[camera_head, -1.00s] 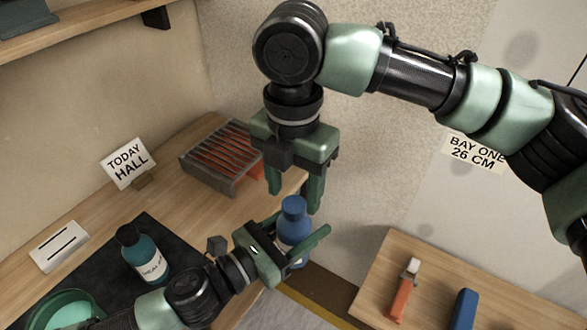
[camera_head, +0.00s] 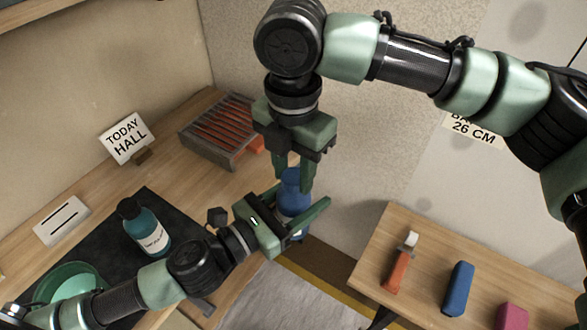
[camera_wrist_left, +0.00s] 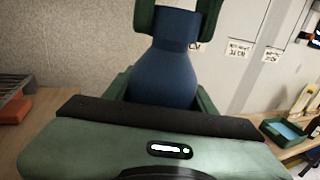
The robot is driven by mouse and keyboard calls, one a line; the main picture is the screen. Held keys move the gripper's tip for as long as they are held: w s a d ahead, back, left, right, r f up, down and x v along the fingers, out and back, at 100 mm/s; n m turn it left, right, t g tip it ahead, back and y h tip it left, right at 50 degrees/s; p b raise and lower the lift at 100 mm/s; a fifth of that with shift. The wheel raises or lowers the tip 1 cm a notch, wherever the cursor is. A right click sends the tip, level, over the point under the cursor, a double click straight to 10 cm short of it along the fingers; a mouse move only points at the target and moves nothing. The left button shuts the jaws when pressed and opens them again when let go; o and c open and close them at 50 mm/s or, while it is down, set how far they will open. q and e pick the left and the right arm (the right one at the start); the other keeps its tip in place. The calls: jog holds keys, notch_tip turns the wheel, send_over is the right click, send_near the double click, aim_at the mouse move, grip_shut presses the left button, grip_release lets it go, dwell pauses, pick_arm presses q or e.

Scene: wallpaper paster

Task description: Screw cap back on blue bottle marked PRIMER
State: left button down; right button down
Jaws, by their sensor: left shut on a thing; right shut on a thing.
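A blue bottle (camera_head: 291,207) stands upright in my left gripper (camera_head: 305,197), held off the bench near its front corner. Its blue top (camera_head: 292,174) is on the bottle, and my right gripper (camera_head: 293,184) comes down from above with its fingers shut on that top. In the left wrist view the bottle's body (camera_wrist_left: 163,78) flares out below a darker blue cap (camera_wrist_left: 178,28), with right gripper fingers on both sides. The seam between cap and neck cannot be made out. No PRIMER marking shows on the sides in view.
A teal bottle (camera_head: 147,230) with a dark cap and a green bowl (camera_head: 70,283) sit on the dark mat. A slotted rack (camera_head: 222,130) stands behind on the bench. A side table (camera_head: 430,268) holds an orange-handled tool (camera_head: 400,266) and a blue block (camera_head: 458,288).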

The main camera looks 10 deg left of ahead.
jog(key=m, duration=0.3)
jog(key=shift+m, duration=0.3)
jog(key=m, duration=1.1)
jog(key=c, duration=0.9)
grip_release()
jog(key=shift+r, duration=0.1)
jog(key=shift+r, duration=2.2)
jog(key=shift+c, duration=0.5)
